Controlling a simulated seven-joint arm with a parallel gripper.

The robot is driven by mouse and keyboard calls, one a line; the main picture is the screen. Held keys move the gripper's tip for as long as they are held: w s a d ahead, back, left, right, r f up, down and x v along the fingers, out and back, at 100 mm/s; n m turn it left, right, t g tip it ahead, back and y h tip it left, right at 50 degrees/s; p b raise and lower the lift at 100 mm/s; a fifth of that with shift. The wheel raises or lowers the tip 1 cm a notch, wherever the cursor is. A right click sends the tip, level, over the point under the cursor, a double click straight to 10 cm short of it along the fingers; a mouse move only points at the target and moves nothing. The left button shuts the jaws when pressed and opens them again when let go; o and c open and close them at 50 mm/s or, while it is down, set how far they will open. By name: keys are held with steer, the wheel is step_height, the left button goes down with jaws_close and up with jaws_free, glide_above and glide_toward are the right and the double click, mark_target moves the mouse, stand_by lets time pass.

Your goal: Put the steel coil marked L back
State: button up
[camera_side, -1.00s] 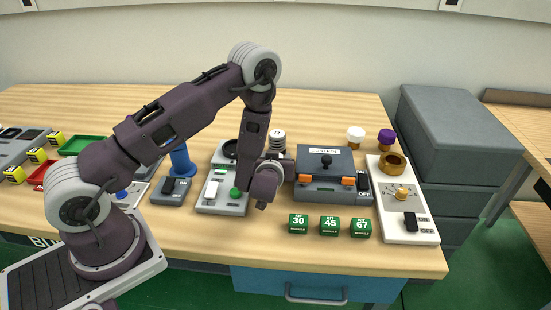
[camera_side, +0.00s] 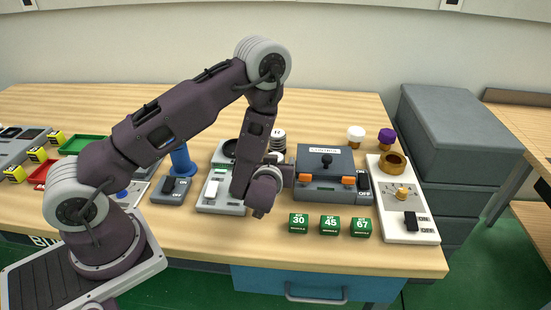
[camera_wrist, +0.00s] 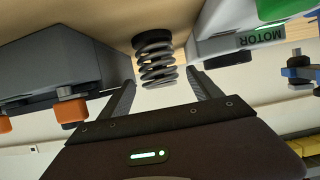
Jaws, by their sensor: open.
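A dark steel coil (camera_wrist: 155,58) stands between the motor unit and a grey box in the wrist view. In the side view the coil (camera_side: 278,139) shows at the back, partly hidden by my arm. No L mark is readable on it. My gripper (camera_wrist: 160,76) is open, its two fingers spread to either side of the coil's near end in the wrist view. I cannot tell whether a finger touches it. In the side view my wrist hangs in front of the coil and hides the fingers.
The grey box (camera_side: 316,190) with orange clips stands right of my wrist, the grey motor unit (camera_side: 207,203) left. Green blocks (camera_side: 330,225) sit in front. A white panel (camera_side: 391,222) is farther right. A grey tray (camera_side: 22,143) lies far left.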

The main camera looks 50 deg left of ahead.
steer(key=v, duration=0.7)
steer(key=s+d+r+m+g+h, duration=0.1)
steer(key=s+d+r+m+h, duration=0.1)
steer(key=d+r+h, duration=0.55)
steer(key=s+d+r+m+h, duration=0.25)
steer(key=d+r, duration=0.25)
steer(key=r, duration=0.5)
steer(key=s+a+r+m+g, duration=0.1)
steer(key=s+a+r+m, duration=0.1)
steer(key=s, duration=0.7)
steer(key=s+a+r+m+g, duration=0.2)
steer(key=s+a, duration=0.1)
steer(key=s, duration=0.7)
steer(key=shift+r, duration=0.35)
